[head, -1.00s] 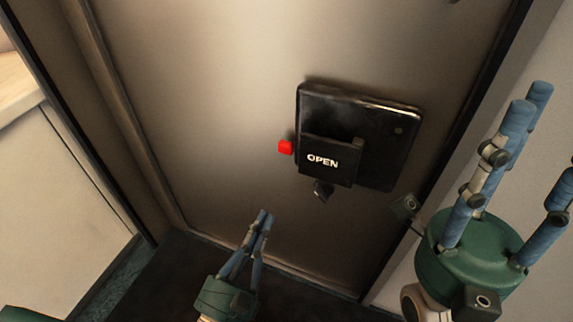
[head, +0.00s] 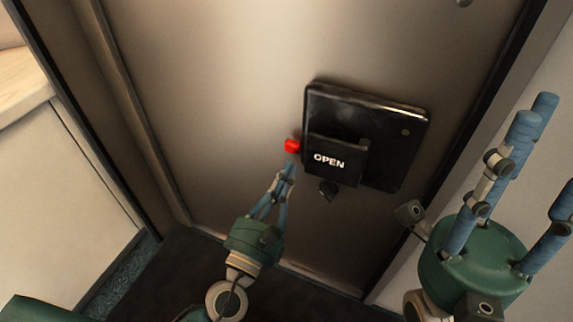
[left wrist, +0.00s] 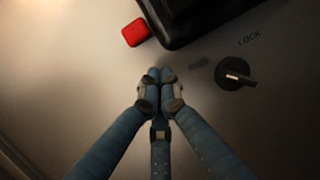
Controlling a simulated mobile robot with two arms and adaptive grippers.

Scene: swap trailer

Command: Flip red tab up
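The red tab (head: 291,146) sticks out from the left side of the black latch box (head: 412,130) on the door. It also shows at the top of the left wrist view (left wrist: 136,33). My left gripper (head: 290,165) has its fingers drawn together, pointing up, just below the tab in the head view. In the left wrist view its fingertips (left wrist: 160,75) meet below and a little right of the tab, with a visible gap and nothing between them. My right gripper (head: 540,150) is at the right, fingers spread and empty, away from the latch.
The latch handle (head: 330,162) reads OPEN. A black lock knob (head: 327,190) sits under it, and shows beside the LOCK mark in the wrist view (left wrist: 235,74). The metal door (head: 200,80) is bare left of the tab. A pale cabinet (head: 60,200) stands at left.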

